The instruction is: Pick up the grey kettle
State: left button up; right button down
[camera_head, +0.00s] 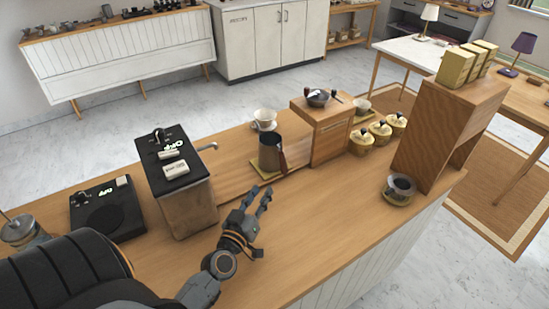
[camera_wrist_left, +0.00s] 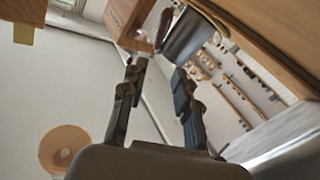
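The grey kettle (camera_head: 270,153) stands upright on a small yellowish mat (camera_head: 259,168) at the middle of the counter, its brown handle on the right side. My left gripper (camera_head: 258,193) is in front of the kettle and apart from it, with its fingers spread and nothing between them. In the left wrist view the kettle (camera_wrist_left: 187,38) shows tilted beyond the open fingers (camera_wrist_left: 158,75), with its handle (camera_wrist_left: 163,28) on its left. My right gripper is not in view.
A black-topped machine (camera_head: 172,160) with a tap stands left of the kettle. A wooden box grinder (camera_head: 325,128) is right of it, and a white cup (camera_head: 265,118) behind. Yellow canisters (camera_head: 380,130) and a wooden shelf (camera_head: 440,130) stand further right. The counter's front is clear.

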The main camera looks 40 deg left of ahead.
pick_arm(q)
jog(key=p, duration=0.1)
send_near(281, 161)
jog(key=x, duration=0.3)
jog(key=shift+w+a+f, duration=0.2)
jog(key=shift+w, duration=0.15)
jog(key=x, duration=0.4)
jog(key=shift+w, duration=0.85)
jog(key=shift+s, duration=0.1)
grip_shut()
jog(key=shift+r, duration=0.1)
